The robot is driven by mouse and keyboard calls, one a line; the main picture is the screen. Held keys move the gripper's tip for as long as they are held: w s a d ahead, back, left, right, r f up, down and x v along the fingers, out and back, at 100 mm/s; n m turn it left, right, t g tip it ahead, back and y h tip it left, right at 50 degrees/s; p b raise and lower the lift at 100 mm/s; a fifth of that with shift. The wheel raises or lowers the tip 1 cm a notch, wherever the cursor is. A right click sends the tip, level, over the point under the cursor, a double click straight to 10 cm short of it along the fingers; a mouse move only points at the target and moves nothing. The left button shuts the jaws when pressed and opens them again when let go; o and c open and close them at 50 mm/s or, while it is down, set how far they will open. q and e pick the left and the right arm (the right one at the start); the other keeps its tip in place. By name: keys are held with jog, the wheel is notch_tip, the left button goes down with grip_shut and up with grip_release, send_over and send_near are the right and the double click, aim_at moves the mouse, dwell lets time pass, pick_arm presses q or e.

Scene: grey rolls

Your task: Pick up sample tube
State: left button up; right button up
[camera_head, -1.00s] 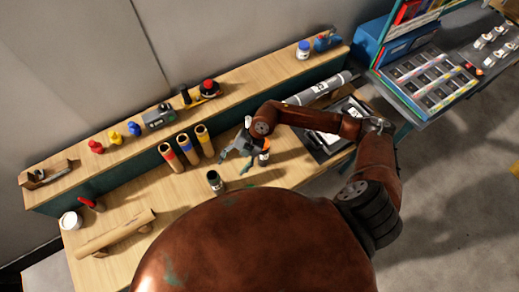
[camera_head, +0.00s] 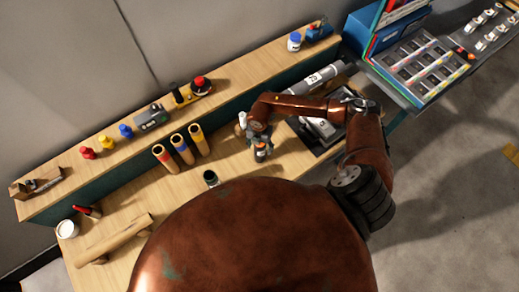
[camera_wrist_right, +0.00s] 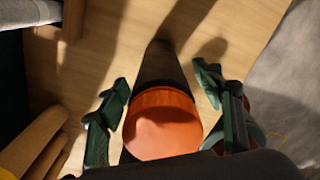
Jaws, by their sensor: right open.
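A dark upright tube with an orange cap, which I take to be the sample tube, stands on the wooden bench; its cap (camera_head: 261,147) shows just below my right wrist in the head view. In the right wrist view the orange cap (camera_wrist_right: 162,125) is large, with the dark body or its shadow behind it. My right gripper (camera_wrist_right: 165,97) is open, with one green finger on each side of the cap and visible gaps between. In the head view my right gripper (camera_head: 257,139) is largely hidden by the wrist. My left gripper is not in view.
Three cardboard tubes with coloured bands (camera_head: 182,149) stand left of the gripper. A dark open cup (camera_head: 210,178) stands nearer. A raised shelf (camera_head: 140,130) with small items runs along the back. A black tray (camera_head: 318,130) lies to the right.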

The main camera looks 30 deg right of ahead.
jog(key=shift+f, duration=0.25)
jog(key=c, duration=1.2)
jog(key=shift+c, duration=0.6)
jog(key=shift+r, duration=0.15)
